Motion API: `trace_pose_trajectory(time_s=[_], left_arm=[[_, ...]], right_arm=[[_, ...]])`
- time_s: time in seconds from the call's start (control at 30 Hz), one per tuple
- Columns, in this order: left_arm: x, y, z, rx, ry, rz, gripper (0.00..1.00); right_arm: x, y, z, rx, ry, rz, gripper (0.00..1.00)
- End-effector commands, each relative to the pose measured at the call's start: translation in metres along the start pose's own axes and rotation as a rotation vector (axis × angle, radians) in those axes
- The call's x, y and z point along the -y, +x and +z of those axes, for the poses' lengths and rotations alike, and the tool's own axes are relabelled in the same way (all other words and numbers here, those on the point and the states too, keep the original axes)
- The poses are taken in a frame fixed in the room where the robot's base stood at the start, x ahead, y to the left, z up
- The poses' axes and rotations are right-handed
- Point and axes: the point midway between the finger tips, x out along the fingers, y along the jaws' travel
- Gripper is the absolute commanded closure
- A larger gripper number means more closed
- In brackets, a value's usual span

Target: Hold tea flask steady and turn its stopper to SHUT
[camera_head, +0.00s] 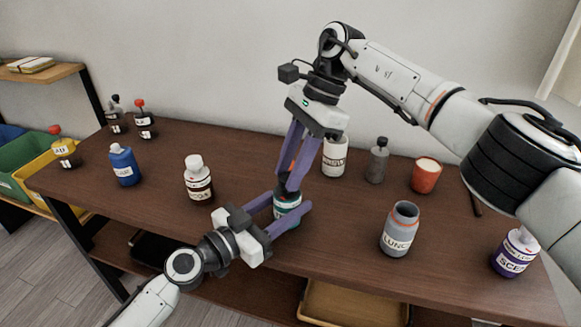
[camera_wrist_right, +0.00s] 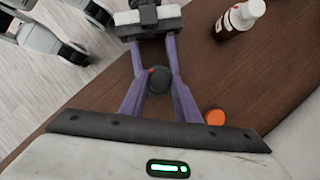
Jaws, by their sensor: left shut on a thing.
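The tea flask is a teal bottle (camera_head: 287,214) with a white label, upright near the table's front edge and largely hidden by my grippers. My left gripper (camera_head: 282,208) is shut on its body from the front. Its dark stopper (camera_wrist_right: 159,80), with a small red mark at its edge, shows in the right wrist view. My right gripper (camera_head: 286,188) reaches down from above. Its purple fingers lie on either side of the stopper; whether they press on it I cannot tell. No SHUT marking is readable.
A white-capped bottle (camera_head: 334,158), a grey bottle (camera_head: 377,160) and an orange cup (camera_head: 426,176) stand behind. The table's front edge is close.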

Motion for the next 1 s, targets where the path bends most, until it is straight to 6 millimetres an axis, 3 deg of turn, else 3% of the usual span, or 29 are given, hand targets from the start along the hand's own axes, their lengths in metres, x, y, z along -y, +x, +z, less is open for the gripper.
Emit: trace_pose_trajectory(time_s=[0.1, 0.43, 0.73, 1.0], left_arm=[[0.0, 0.0, 0.001, 0.001, -0.001, 0.0, 0.81], [0.0, 0.0, 0.001, 0.001, 0.0, 0.0, 0.81], [0.0, 0.0, 0.001, 0.001, 0.0, 0.0, 0.81], [0.0, 0.0, 0.001, 0.001, 0.0, 0.0, 0.81]], right_arm=[[0.0, 0.0, 0.0, 0.0, 0.001, 0.0, 0.53], [0.0, -0.004, 0.0, 0.0, 0.002, -0.002, 0.53], [0.001, -0.055, 0.001, -0.001, 0.003, -0.005, 0.53], [0.0, -0.073, 0.0, -0.001, 0.002, -0.001, 0.53]])
